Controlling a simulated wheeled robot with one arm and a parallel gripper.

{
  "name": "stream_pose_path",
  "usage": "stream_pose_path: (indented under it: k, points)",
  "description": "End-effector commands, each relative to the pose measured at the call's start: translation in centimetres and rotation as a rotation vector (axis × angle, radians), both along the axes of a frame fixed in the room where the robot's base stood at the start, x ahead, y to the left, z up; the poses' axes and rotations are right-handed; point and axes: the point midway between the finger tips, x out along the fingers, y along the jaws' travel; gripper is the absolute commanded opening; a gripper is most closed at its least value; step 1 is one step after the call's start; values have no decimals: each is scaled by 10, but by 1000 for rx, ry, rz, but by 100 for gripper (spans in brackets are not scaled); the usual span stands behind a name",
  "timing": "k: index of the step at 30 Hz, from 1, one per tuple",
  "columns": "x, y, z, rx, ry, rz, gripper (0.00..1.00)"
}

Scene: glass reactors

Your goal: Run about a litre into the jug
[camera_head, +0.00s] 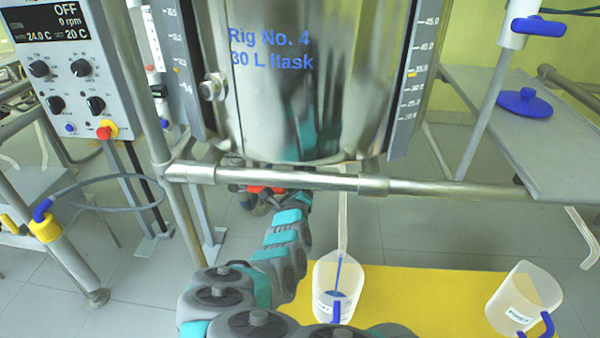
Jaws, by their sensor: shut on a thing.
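The steel vessel marked "Rig No. 4, 30 L flask" (300,90) hangs in a pipe frame. A pale outlet tube (344,210) comes down from below it. A clear jug (322,275) with a blue handle stands upright under the tube on the yellow mat. A thin blue stream (339,272) falls into it, and a little blue liquid (335,293) shows low in the jug. My gripper (256,193) is under the vessel, shut on a red handle (268,189). The frame pipe hides part of the grip. The liquid's exact level cannot be read.
A second clear jug (524,297), seemingly empty, stands on the mat (430,300) at right. A horizontal frame pipe (330,180) crosses before the vessel. A control box (65,75) reads OFF. A grey shelf (530,130) holds a blue lid (525,103).

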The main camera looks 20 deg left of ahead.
Motion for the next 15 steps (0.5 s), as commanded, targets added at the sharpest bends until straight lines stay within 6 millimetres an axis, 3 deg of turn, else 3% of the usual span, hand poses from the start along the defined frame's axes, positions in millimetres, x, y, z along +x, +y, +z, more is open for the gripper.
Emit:
stream_pose_path:
  k: [9,10,15]
  points:
    - [0,0,-1,-1,1,1,6]
    - [0,0,-1,-1,1,1,65]
    - [0,0,-1,0,1,1,84]
